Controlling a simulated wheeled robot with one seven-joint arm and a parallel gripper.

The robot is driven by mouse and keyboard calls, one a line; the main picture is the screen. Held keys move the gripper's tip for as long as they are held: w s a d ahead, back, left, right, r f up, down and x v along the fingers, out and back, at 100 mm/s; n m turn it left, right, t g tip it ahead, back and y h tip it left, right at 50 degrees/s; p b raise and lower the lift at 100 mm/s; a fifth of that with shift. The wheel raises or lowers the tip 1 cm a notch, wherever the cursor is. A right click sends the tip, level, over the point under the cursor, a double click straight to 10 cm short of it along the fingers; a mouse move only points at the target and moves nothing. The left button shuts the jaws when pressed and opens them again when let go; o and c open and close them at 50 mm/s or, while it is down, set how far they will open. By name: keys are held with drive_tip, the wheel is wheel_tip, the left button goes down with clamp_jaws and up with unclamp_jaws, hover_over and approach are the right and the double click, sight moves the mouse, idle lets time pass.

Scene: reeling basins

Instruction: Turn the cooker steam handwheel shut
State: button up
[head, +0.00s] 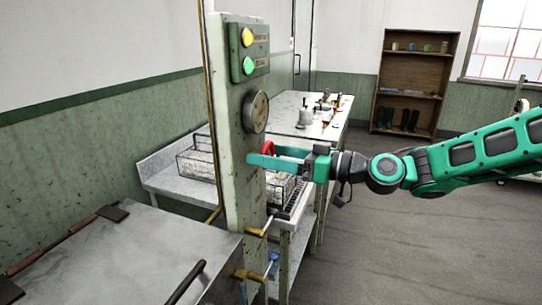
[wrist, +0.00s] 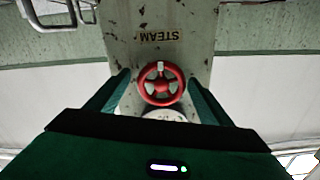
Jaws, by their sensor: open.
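In the head view the wheel (head: 268,148) shows as a small red piece beside the post, partly hidden by my gripper (head: 264,157). My gripper is open at the wheel's height, its fingers reaching toward the post. I cannot tell whether the fingers touch the rim.
The post carries a yellow lamp (head: 247,37), a green lamp (head: 248,66) and a round gauge (head: 256,111) above the wheel. Brass taps (head: 262,228) stick out below. A metal bench (head: 165,180) with wire baskets stands behind. The floor to the right is open.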

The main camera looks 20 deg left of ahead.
drive_tip(key=c, duration=1.1)
drive_tip(key=shift+o, duration=0.2)
